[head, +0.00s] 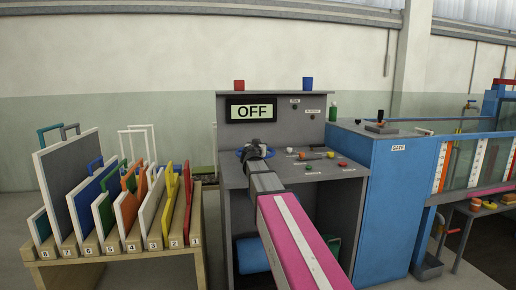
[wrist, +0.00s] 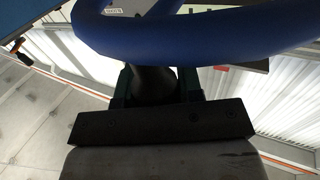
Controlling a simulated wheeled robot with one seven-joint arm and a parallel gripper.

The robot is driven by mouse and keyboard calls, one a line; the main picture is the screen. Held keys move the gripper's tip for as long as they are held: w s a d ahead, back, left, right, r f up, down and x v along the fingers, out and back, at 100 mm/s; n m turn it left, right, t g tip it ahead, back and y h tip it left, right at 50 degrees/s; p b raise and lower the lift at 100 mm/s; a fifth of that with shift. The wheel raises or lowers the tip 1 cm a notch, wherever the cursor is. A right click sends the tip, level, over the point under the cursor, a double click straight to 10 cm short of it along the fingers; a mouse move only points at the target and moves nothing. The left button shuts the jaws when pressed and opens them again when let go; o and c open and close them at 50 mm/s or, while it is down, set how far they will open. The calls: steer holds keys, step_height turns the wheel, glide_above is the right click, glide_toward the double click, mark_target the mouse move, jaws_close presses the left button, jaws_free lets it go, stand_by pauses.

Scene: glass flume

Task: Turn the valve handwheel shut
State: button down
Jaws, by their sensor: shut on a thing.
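The blue valve handwheel (head: 241,153) stands at the left of the grey control desk, mostly hidden behind my arm in the head view. In the wrist view its thick blue rim (wrist: 180,38) curves across the top, close to the camera. My gripper (head: 256,146) is at the handwheel. In the wrist view my gripper (wrist: 155,85) has its dark fingers on either side of a dark part just below the rim. It is shut on the handwheel, though the exact contact is partly hidden by the rim.
The grey desk (head: 325,172) carries several small knobs and a display (head: 251,112) reading "OFF". A wooden rack (head: 115,254) of numbered coloured panels stands at the left. A blue cabinet (head: 390,220) marked "GATE" and the glass flume (head: 470,160) are at the right.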

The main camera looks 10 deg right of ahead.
steer(key=shift+d, duration=0.1)
steer(key=c, duration=0.8)
jaws_free()
steer(key=shift+s, duration=0.1)
steer(key=v, duration=1)
steer(key=shift+s, duration=0.3)
